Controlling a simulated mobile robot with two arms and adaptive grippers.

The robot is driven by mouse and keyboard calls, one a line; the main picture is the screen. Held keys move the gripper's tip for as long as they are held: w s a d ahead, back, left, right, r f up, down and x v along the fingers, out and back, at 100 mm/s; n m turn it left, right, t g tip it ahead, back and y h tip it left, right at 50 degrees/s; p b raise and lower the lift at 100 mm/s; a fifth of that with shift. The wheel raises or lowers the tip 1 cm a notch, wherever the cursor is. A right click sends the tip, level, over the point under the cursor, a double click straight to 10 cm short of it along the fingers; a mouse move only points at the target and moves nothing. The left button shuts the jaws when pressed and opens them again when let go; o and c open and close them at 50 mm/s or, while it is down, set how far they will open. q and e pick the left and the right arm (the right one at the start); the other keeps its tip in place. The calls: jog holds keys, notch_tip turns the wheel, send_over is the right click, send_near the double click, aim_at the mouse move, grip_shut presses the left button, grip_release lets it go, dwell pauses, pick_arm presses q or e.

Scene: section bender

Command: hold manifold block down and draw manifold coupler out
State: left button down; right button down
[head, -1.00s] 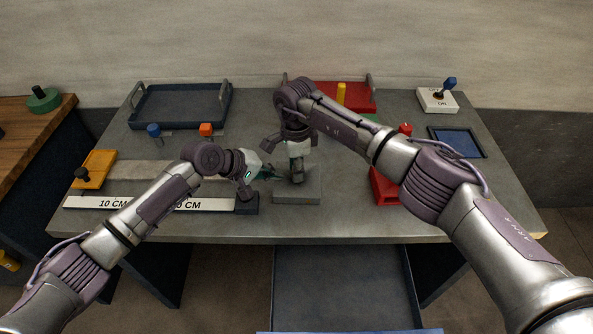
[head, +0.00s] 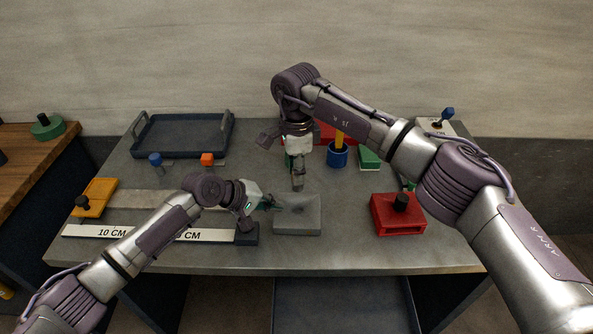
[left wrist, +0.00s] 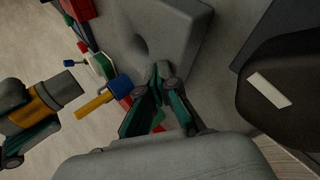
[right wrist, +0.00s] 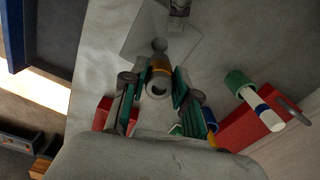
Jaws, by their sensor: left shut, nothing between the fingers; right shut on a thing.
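The grey manifold block (head: 310,222) sits on the table, front centre; its round hole shows open in the left wrist view (left wrist: 175,28). My left gripper (head: 275,204) is shut and empty, its fingertips at the block's left part, seeming to touch it; they also show in the left wrist view (left wrist: 160,72). My right gripper (head: 297,168) is shut on the manifold coupler (head: 298,183), a grey cylinder with a yellow band, seen in the right wrist view (right wrist: 158,87). The coupler hangs roughly upright above the block, clear of it.
A red block with a black knob (head: 398,214) stands right of the manifold block. A blue cup with a yellow rod (head: 338,156) and a green block (head: 369,158) stand behind. A dark tray (head: 180,150) is at the back left. A white ruler strip (head: 85,231) lies at the front left.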

jog(key=shift+r, duration=0.1)
